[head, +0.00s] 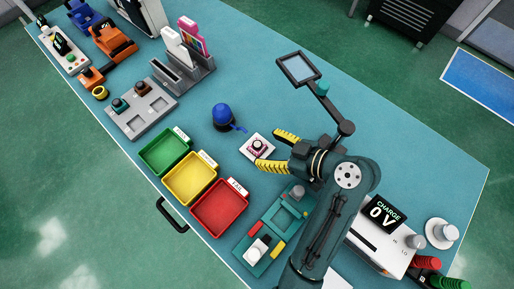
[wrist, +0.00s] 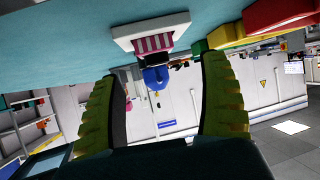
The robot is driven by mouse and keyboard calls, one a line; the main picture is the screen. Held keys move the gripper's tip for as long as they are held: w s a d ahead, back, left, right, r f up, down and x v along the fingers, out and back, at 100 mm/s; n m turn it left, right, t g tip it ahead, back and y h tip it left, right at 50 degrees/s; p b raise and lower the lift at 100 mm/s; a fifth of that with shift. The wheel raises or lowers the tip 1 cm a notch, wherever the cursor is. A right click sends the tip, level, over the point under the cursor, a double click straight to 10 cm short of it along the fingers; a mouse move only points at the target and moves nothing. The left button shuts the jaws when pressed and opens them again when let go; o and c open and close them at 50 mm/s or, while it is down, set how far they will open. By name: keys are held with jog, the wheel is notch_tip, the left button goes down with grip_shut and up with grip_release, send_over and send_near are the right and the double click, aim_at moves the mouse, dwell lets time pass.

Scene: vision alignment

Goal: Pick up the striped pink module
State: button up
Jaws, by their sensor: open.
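The striped pink module (head: 258,146) sits on a small white square base (head: 248,154) on the teal table. In the wrist view its pink and white stripes (wrist: 153,43) show at the top centre, against the white base (wrist: 128,19). My gripper (head: 279,151) is open, with one yellow-padded finger on each side of the module in the head view. In the wrist view my open gripper (wrist: 165,85) has its fingers at left and right, with the module beyond the tips and between their lines. I see no contact.
A blue domed object (head: 224,115) stands just behind the module. Green (head: 143,158), yellow (head: 168,184) and red (head: 195,213) bins lie to the left. A teal fixture (head: 270,228) and a charge meter (head: 382,214) are near my arm.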

aim_at(260, 146)
jog(key=b+x, duration=0.1)
jog(key=x, duration=0.3)
jog(key=shift+w+a+f+b, duration=0.2)
jog(key=shift+a+f+b, duration=0.05)
jog(key=shift+b, duration=0.1)
jog(key=c, duration=1.3)
